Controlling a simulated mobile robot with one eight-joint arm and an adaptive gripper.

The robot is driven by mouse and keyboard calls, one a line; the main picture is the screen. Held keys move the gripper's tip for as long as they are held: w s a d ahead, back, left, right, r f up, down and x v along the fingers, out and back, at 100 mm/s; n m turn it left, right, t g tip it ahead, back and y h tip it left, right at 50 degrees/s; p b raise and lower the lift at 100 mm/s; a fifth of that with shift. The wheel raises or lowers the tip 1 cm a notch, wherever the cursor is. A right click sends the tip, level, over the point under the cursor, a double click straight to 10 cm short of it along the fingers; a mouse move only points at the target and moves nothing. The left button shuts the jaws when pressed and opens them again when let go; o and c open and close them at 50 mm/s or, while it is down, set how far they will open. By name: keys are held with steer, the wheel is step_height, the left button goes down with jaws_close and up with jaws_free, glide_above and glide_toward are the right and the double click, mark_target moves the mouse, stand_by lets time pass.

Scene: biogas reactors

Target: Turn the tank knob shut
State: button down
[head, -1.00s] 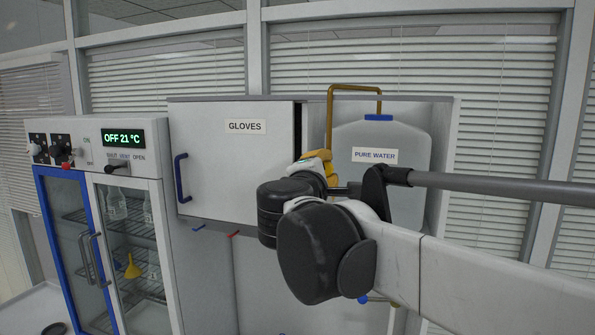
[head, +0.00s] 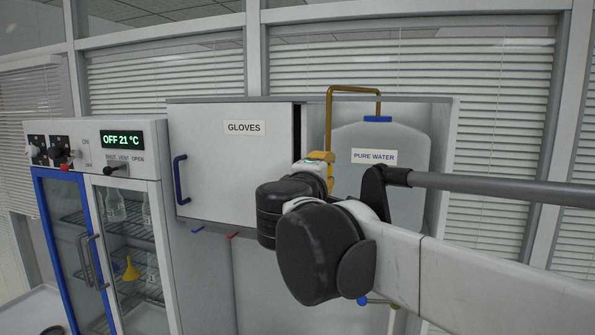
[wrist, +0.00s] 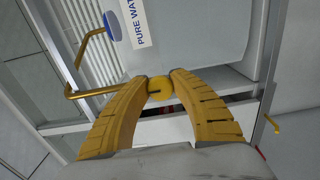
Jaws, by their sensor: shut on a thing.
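The tank (head: 375,140) is a pale container with a blue cap and a PURE WATER label, standing in an open cabinet bay. Its lower part is behind my arm in the head view. In the wrist view the tank (wrist: 200,55) is at the top, with a small yellow knob (wrist: 160,94) below it. My gripper (wrist: 159,84) has its two yellow fingertips shut on this knob, one on each side. In the head view my gripper (head: 322,157) shows only as a bit of yellow beyond my wrist, and the knob is hidden.
A brass pipe (head: 329,115) rises beside the tank and bends over to its cap. The GLOVES cabinet door (head: 235,165) is left of it. A glass-fronted incubator (head: 100,240) with an OFF 21 °C display stands further left. A blue-ended brass fitting (head: 363,300) is below my arm.

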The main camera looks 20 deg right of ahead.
steer(key=c, duration=1.1)
jaws_free()
steer(key=shift+s, duration=0.1)
steer(key=v, duration=1.2)
